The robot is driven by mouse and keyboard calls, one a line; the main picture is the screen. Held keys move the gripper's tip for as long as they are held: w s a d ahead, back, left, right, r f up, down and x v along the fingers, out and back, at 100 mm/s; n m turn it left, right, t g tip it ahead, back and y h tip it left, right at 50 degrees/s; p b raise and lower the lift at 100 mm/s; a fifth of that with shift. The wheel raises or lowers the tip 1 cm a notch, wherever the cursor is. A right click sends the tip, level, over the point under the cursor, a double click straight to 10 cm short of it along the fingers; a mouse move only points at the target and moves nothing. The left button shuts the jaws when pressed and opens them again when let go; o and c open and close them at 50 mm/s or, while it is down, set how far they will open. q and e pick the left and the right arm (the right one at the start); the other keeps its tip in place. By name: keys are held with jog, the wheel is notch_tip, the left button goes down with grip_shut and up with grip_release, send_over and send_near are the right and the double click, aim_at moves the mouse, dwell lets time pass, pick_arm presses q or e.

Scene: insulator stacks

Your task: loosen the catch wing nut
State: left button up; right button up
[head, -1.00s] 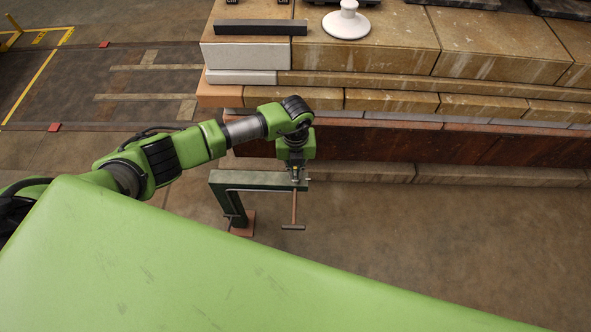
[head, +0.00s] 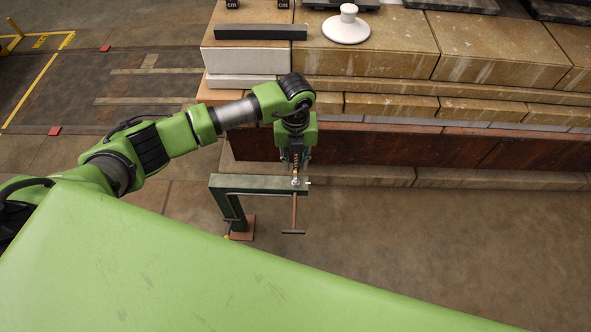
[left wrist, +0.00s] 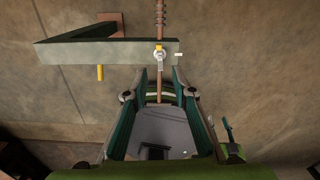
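The catch wing nut (left wrist: 159,56) is a small pale metal piece with a yellow part, on a copper-coloured rod at the free end of a dark green bracket arm (left wrist: 95,52). In the head view the wing nut (head: 295,181) is tiny at the bracket's right end (head: 250,183). My left gripper (head: 296,165) is above it, pointing down. In the left wrist view the gripper (left wrist: 159,76) is open and empty, its fingers either side of the rod, with the nut just beyond the fingertips. My right gripper is not in view.
The rod (head: 294,210) has a coiled spring part and ends in a crossbar (head: 293,231). Stacked tan blocks (head: 380,45) stand behind, bearing a dark bar (head: 260,32) and a white knobbed disc (head: 346,28). Open floor (head: 450,230) lies to the right.

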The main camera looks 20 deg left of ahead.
pick_arm(q)
jog(key=shift+r, duration=2.3)
